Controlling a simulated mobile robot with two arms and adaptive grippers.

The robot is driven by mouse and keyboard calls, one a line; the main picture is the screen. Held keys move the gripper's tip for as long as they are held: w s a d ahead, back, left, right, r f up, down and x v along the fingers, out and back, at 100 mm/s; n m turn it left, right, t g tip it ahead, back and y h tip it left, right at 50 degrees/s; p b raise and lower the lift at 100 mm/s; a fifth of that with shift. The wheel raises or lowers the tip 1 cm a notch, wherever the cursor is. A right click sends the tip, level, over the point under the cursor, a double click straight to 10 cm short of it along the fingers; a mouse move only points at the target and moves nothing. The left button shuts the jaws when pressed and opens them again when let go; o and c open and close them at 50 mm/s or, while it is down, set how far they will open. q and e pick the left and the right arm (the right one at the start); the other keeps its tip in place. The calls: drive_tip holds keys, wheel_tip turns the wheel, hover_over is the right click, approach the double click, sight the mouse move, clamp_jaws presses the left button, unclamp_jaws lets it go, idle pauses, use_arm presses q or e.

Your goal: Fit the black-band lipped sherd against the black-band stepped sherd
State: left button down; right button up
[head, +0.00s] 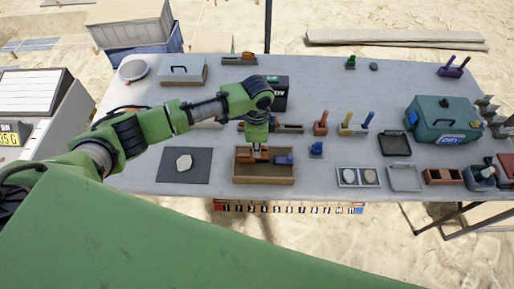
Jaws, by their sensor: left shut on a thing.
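My left gripper (257,146) points straight down over the wooden tray (264,181) at the table's front middle. It is shut on an orange-brown piece (262,155), low inside the tray, which looks like a sherd. The gripper hides part of it. A black band, lip or step cannot be made out at this size, so I cannot tell which sherd it is or whether it touches another. A blue piece (284,160) lies in the tray to the right. My right gripper is not in view.
A dark mat (171,175) with a pale flat stone (184,163) lies left of the tray. A black box (281,92) stands behind the gripper. A teal case (443,120) and small trays crowd the right. The table (330,90) is fairly clear at the back middle.

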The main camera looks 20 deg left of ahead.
use_arm(q)
drive_tip(key=shift+r+p, duration=0.1)
drive_tip(key=shift+p, duration=0.3)
idle(0.6)
drive_tip(key=shift+p, duration=0.35)
drive_tip(key=shift+p, duration=0.35)
idle(0.5)
drive_tip(key=shift+f+b, duration=0.95)
drive_tip(key=shift+f, duration=0.8)
drive_tip(key=shift+r, duration=0.15)
drive_tip(key=shift+r+p, duration=1.25)
drive_tip(key=shift+p, duration=0.15)
